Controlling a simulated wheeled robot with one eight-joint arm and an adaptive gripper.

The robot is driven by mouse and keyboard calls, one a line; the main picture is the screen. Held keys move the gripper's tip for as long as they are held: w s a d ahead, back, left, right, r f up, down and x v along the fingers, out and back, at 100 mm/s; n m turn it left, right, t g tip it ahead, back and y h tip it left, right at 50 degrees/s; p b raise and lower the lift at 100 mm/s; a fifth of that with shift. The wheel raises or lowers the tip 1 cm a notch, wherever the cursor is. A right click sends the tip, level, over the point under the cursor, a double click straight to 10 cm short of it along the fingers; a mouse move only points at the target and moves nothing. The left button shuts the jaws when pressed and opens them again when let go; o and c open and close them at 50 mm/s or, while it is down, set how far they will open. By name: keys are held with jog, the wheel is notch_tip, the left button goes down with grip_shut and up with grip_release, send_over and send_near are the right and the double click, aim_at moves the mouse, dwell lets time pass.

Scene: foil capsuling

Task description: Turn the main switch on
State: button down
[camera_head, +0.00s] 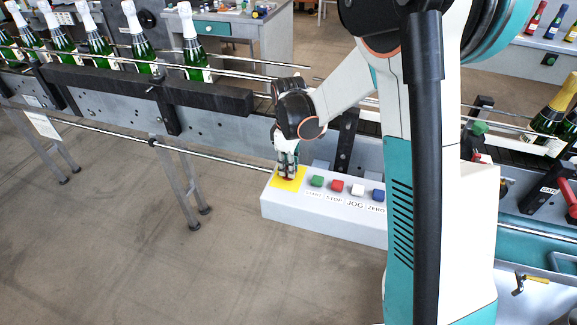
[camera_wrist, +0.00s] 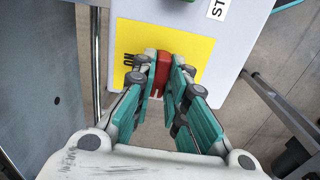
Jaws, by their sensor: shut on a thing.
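The main switch is a red handle on a yellow plate (camera_head: 297,184) at the left end of a white control box (camera_head: 325,216). In the wrist view the red switch handle (camera_wrist: 158,75) lies between my gripper's fingers, over the yellow plate (camera_wrist: 205,48). My gripper (camera_head: 287,174) points down onto it, with both fingers shut against the handle's sides. In the head view the fingers hide most of the handle.
Green START (camera_head: 317,181), red STOP (camera_head: 337,186), white JOG (camera_head: 357,190) and blue ZERO (camera_head: 378,195) buttons sit right of the switch. Open floor lies in front at left.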

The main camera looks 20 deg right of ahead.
jog(key=m, duration=0.8)
jog(key=shift+m+p, duration=0.3)
jog(key=m, duration=0.4)
jog(key=shift+m, duration=2.5)
jog(key=c, duration=1.6)
grip_release()
